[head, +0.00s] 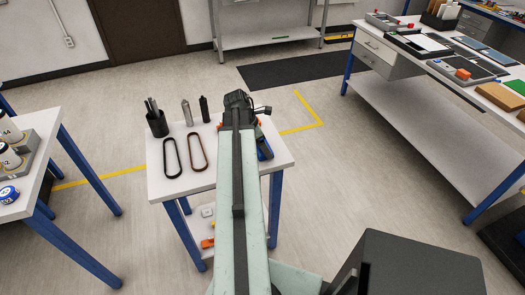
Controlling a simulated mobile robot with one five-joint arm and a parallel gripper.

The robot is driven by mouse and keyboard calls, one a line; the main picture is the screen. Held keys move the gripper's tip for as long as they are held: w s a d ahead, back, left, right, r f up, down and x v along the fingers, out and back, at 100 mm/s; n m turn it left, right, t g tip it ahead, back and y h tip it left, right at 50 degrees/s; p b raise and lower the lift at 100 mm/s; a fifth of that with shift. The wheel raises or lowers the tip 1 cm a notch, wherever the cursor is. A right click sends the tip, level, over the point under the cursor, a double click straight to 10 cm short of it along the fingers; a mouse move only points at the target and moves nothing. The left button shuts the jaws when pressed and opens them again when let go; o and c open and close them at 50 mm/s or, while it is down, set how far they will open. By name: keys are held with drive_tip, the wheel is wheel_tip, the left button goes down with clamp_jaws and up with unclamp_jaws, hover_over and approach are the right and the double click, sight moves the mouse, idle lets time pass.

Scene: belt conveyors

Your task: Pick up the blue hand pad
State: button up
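A blue item (264,148) with dark parts lies on the small white table (180,187), just right of my arm, which hides part of it. It may be the blue hand pad, but its full shape does not show. My gripper (240,103) is the dark end of my arm, over the far right part of this table. I see it from behind, so its fingertips and anything between them are hidden. I cannot tell whether it touches the blue item.
The small table also holds a dark cup of tools (157,123), two bottles (188,113) and two belt loops (172,157). A left table (25,208) carries canisters. A long bench (425,75) at right holds trays and flat pads, some blue. Floor between them is clear.

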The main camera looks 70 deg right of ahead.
drive_tip(key=shift+c, duration=0.2)
wheel_tip(320, 180, up, 10)
drive_tip(key=p, duration=1)
drive_tip(key=shift+r, duration=0.15)
drive_tip(key=o, duration=0.5)
drive_tip(key=shift+c, duration=0.2)
drive_tip(key=c, duration=0.3)
